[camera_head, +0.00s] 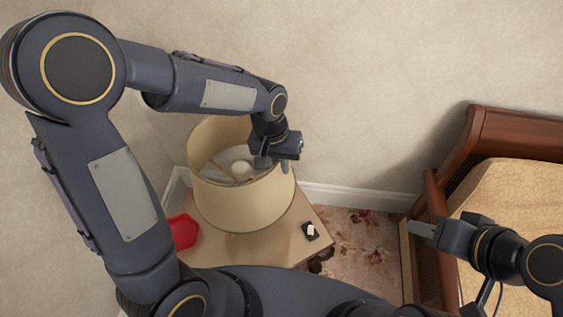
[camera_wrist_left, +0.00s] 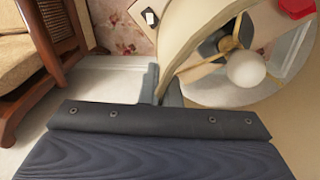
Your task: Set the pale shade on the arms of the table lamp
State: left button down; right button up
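The pale shade (camera_head: 240,208) is a wide, open-topped drum over the small table at the centre left. It surrounds the table lamp, whose white bulb (camera_head: 242,170) shows inside it and in the left wrist view (camera_wrist_left: 246,70). Light brown arms (camera_wrist_left: 236,32) spread near the bulb; whether the shade rests on them I cannot tell. My left gripper (camera_head: 273,165) is at the shade's right rim, one finger on each side of the wall, closed on it in the left wrist view (camera_wrist_left: 161,85). My right gripper (camera_head: 424,229) is empty at the right, its finger gap unclear.
The table (camera_head: 270,245) carries a red object (camera_head: 182,231) at left and a small black-and-white item (camera_head: 310,231) at right. Patterned carpet (camera_head: 350,240) lies between. The wall is close behind the shade.

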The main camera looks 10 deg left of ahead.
pick_arm(q)
jog(key=shift+f, duration=0.3)
dwell(0.4)
jog(key=c, duration=1.6)
grip_release()
jog(key=shift+r, duration=0.1)
jog(key=r, duration=0.2)
jog(key=a+r, duration=0.1)
jog(key=r, duration=0.4)
jog(key=shift+a+r, duration=0.15)
jog(key=shift+r, duration=0.1)
jog(key=o, duration=0.6)
